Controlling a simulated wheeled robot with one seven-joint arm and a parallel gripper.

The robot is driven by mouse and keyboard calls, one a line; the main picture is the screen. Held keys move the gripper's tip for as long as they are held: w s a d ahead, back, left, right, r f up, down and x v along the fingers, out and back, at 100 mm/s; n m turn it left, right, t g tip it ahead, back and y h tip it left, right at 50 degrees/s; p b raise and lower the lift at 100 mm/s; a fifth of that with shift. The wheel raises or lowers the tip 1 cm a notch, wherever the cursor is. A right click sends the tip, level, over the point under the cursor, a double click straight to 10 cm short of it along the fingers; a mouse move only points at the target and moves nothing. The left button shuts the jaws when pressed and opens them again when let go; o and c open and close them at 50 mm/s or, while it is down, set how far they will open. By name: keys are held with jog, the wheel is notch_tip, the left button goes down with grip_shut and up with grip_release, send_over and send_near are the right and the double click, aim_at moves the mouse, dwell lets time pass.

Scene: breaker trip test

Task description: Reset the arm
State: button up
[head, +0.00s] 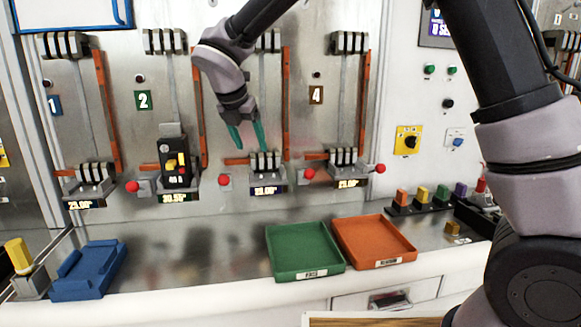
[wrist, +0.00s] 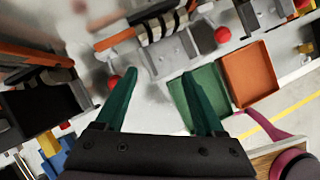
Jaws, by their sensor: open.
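My gripper (head: 249,142) is open, with two green fingers pointing down. In the head view it hangs in front of the third bay of the metal panel (head: 220,60), just above that bay's lower clamp block (head: 265,163). In the wrist view the fingers of my gripper (wrist: 160,78) are spread apart with nothing between them. My arm comes in from the right and arches over the top of the panel. It hides part of the third bay, and its number plate cannot be seen.
A black breaker (head: 176,165) sits in bay 2. Red knobs (head: 225,181) stick out along the lower blocks. A green tray (head: 303,252), an orange tray (head: 374,242) and a blue holder (head: 90,270) stand on the counter. Coloured buttons (head: 422,194) stand at right.

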jog(key=s+d+r+m+y, duration=0.1)
jog(key=d+r+m, duration=0.2)
jog(key=d+m, duration=0.45)
jog(key=s+d+r+m+g, duration=0.15)
jog(key=d+r+m, duration=0.3)
jog(key=d, duration=0.55)
jog(key=s+d+r+m+y, duration=0.1)
jog(key=d+r+m, duration=0.1)
jog(key=d+m, duration=0.5)
jog(key=s+d+r+m+t+y, duration=0.1)
jog(key=s+d+m+t, duration=0.2)
jog(key=s+d+m, duration=1)
jog(key=shift+d+m+y, duration=0.3)
jog(key=shift+m+y, duration=0.1)
jog(key=shift+m, duration=2.1)
jog(key=shift+r, duration=0.1)
